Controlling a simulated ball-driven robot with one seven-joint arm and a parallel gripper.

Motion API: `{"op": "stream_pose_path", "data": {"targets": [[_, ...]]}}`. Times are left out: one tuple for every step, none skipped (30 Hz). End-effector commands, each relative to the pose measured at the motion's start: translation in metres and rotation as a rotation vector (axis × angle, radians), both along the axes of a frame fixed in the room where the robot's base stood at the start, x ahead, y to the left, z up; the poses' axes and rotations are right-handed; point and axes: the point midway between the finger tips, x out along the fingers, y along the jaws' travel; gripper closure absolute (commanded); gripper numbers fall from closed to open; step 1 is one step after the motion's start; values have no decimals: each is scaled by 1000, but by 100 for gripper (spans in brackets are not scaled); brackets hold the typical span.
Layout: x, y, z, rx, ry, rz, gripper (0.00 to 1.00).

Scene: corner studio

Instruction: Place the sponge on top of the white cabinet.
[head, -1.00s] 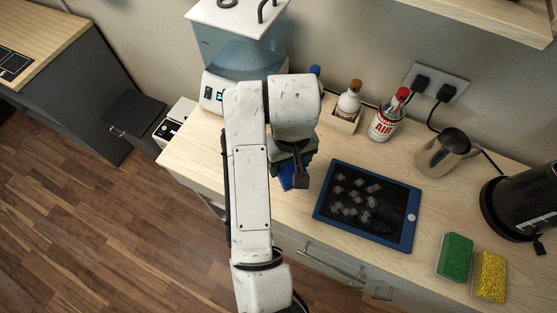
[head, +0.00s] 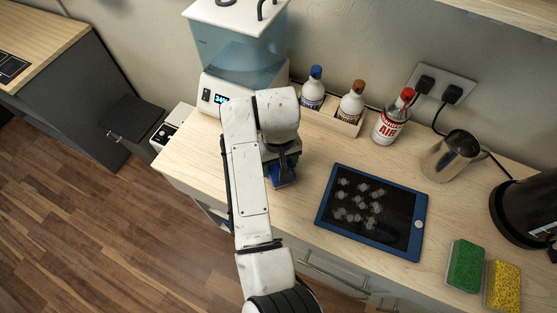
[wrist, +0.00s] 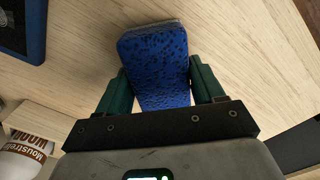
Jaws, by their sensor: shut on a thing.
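A blue sponge with dark speckles and a pale backing (wrist: 157,62) sits between the two green fingers of my gripper (wrist: 159,78) in the wrist view. The fingers are shut on its sides, and its far end sticks out past them. In the head view my gripper (head: 281,166) is over the left part of the wooden countertop, with a bit of the blue sponge (head: 284,177) showing under it. I cannot tell how high it is above the wood. The pale, wood-topped cabinet with drawer handles (head: 335,255) fills the right side.
A blue-framed tablet (head: 372,211) lies right of my gripper. Green (head: 465,267) and yellow (head: 503,287) sponges lie at lower right. A water dispenser (head: 236,60), a bottle tray (head: 331,117), a red-capped bottle (head: 391,118) and a metal jug (head: 451,155) stand behind.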

Motion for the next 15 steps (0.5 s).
{"op": "stream_pose_path", "data": {"targets": [[0,0,0,0,0,0,61],[0,0,0,0,0,0,61],[0,0,0,0,0,0,61],[0,0,0,0,0,0,61],[0,0,-1,0,0,0,61],[0,0,-2,0,0,0,61],[0,0,-3,0,0,0,61],[0,0,-3,0,0,1,61],[0,0,-3,0,-1,1,30],[0,0,-3,0,-1,1,27],[0,0,-3,0,-1,1,24],[0,0,-3,0,-1,0,20],[0,0,-3,0,0,0,17],[0,0,-3,0,0,0,14],[0,0,-3,0,0,0,10]]}}
